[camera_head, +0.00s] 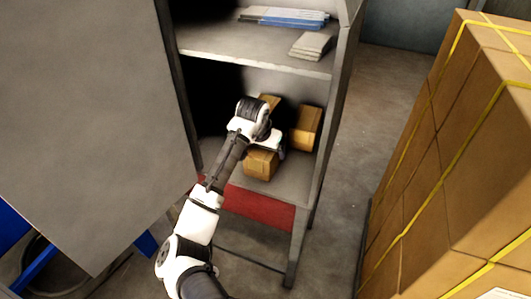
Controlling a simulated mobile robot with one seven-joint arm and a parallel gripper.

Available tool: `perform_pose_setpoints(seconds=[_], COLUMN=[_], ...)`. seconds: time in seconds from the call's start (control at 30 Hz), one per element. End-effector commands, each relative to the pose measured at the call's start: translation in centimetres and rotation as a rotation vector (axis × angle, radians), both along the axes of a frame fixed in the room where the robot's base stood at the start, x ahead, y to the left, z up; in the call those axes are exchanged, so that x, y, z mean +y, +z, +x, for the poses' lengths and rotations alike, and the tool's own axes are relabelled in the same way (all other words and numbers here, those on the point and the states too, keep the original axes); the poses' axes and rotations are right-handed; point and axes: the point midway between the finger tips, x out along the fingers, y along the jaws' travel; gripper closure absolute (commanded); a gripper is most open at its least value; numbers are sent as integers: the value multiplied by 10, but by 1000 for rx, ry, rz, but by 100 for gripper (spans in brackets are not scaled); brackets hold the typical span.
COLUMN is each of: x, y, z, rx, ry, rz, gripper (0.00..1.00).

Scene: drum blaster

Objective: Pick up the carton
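Three small brown cartons sit on the lower shelf of a grey metal cabinet. The front carton (260,166) is near the shelf's front edge, partly covered from above by my gripper. The right carton (307,127) stands near the cabinet's right wall. The back carton (271,101) is mostly hidden behind my wrist. My gripper (279,152) is inside the cabinet, above and beside the front carton and left of the right carton. Its fingers are small and partly hidden, so I cannot tell whether they are open or touch a carton.
The upper shelf (260,55) holds papers or folders (283,17) and a grey stack (311,45). The open cabinet door (90,120) blocks the left. Large strapped boxes (450,170) stand at the right. Bare floor (375,110) lies between them and the cabinet.

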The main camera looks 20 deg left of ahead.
Motion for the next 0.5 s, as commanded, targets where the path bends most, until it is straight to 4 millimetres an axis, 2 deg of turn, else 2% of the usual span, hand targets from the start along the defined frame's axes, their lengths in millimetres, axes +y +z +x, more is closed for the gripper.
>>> perform_pose_setpoints(seconds=[0.07,0.4,0.5], x=[0,0,0], y=[0,0,2], z=[0,0,0], rx=[0,0,-3], ry=[0,0,0], rz=[0,0,1], gripper=[22,67,67])
